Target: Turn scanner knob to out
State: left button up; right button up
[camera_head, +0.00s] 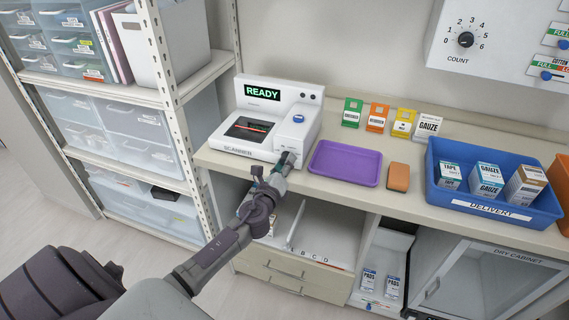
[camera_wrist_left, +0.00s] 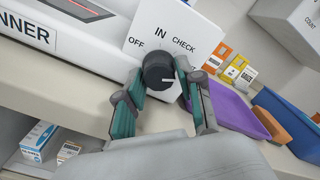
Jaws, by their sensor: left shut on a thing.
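The white scanner (camera_head: 258,137) stands on the counter with a green READY display (camera_head: 262,92) lit. Its black knob (camera_wrist_left: 157,70) sits on the white front panel (camera_wrist_left: 187,32), with labels OFF at left, IN at top and CHECK at upper right. Another label at the right is mostly hidden behind a fingertip. A white mark on the knob points right, toward that covered label. My left gripper (camera_head: 286,160) is at the scanner's front right corner. In the left wrist view its fingers (camera_wrist_left: 160,85) are shut on the knob, one on each side. My right gripper is not in view.
A purple tray (camera_head: 345,163) and an orange sponge-like block (camera_head: 398,177) lie right of the scanner. A blue delivery bin (camera_head: 488,207) holds several boxes. Small cards stand behind. A shelf rack (camera_head: 181,100) is at the left. A count dial (camera_head: 466,40) is on the wall.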

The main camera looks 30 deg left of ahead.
pick_arm(q)
jog(key=shift+f, duration=0.1)
dwell(0.3)
jog(key=o, duration=1.2)
jog(key=shift+c, duration=0.2)
jog(key=v, duration=1.2)
jog(key=shift+f, duration=0.1)
